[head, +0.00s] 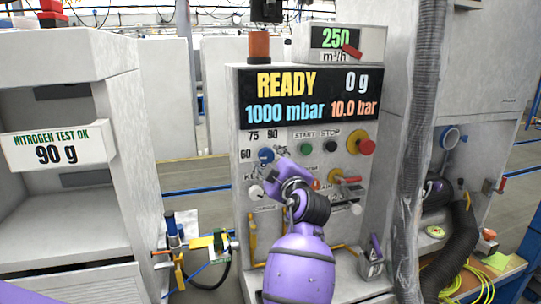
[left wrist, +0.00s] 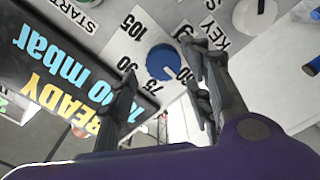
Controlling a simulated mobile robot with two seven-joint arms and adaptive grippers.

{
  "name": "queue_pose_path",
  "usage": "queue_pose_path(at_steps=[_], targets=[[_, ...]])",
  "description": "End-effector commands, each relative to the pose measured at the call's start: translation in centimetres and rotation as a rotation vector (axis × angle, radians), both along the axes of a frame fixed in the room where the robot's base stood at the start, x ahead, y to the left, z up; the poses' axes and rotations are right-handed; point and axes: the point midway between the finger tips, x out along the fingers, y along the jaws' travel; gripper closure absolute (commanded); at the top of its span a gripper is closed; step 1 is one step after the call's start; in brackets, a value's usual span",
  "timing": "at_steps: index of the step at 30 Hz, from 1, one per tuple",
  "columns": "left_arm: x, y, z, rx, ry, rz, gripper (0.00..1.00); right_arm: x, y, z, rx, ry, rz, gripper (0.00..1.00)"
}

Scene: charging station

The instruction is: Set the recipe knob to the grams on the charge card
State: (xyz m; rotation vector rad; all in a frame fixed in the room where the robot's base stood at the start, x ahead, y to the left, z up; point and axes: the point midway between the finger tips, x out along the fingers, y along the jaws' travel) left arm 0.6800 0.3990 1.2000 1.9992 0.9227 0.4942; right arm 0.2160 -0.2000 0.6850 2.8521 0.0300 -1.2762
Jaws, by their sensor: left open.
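The charge card (head: 58,150) on the left cabinet reads "NITROGEN TEST OK 90 g". The blue recipe knob (head: 266,155) is on the upper left of the white panel, with 60, 75 and 90 printed around it. In the left wrist view the knob (left wrist: 160,60) shows a pale mark on the side toward 60; 105 is also printed there. My left gripper (head: 281,158) is open at the knob's right side in the head view. In the left wrist view its fingers (left wrist: 158,62) appear on either side of the knob; contact is unclear. My right gripper is not in view.
The display (head: 309,96) reads READY, 0 g, 1000 mbar and 10.0 bar. A key switch (head: 256,191), start and stop buttons and a red knob (head: 366,147) share the panel. A grey hose (head: 411,150) hangs at its right.

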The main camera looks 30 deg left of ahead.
Motion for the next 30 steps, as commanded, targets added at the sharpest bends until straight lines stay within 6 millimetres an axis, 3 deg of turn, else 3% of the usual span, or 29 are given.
queue_pose_path(at_steps=[7,18,27,30], targets=[[2.1,2.5,0.3,0.001,-0.001,0.000,0.54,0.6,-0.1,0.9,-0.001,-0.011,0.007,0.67],[2.5,2.9,0.0,0.000,0.000,-0.001,0.56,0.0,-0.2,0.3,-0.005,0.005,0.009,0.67],[2.5,2.9,0.1,0.001,-0.001,-0.001,0.95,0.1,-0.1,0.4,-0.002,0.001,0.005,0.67],[2.5,2.9,0.2,0.003,-0.001,-0.002,0.95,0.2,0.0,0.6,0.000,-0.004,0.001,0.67]])
